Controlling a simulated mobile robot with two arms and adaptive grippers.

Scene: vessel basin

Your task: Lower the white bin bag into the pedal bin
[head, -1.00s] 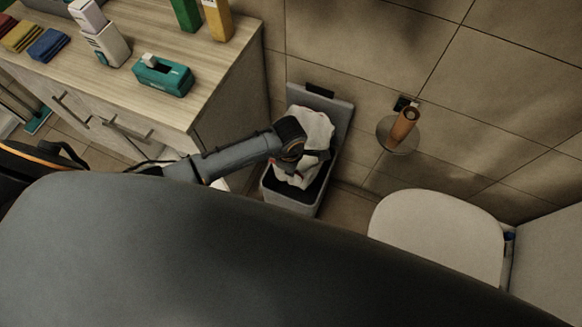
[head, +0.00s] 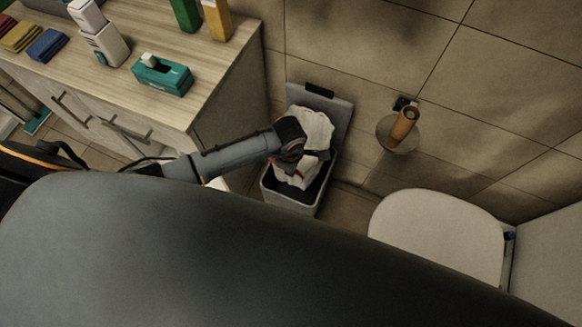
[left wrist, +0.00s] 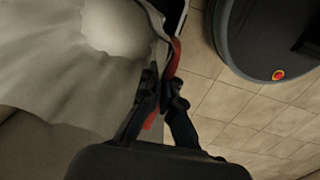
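The white bin bag (head: 316,128) hangs bunched at the mouth of the grey pedal bin (head: 287,201), its lower part inside the rim. The bin's lid (head: 339,105) stands open against the wall. My left gripper (head: 300,166) is at the bag over the opening, its fingers mostly hidden in the head view. In the left wrist view its fingertips (left wrist: 161,88) are close together on the red band at the edge of the bag (left wrist: 55,65). The bag's underside is hidden. My right gripper is in neither view.
A wooden cabinet (head: 215,75) stands left of the bin, with a teal box (head: 162,78) and folded cloths on top. A copper-coloured roll on a holder (head: 403,128) is on the wall to the right. A white toilet (head: 437,232) stands at the right.

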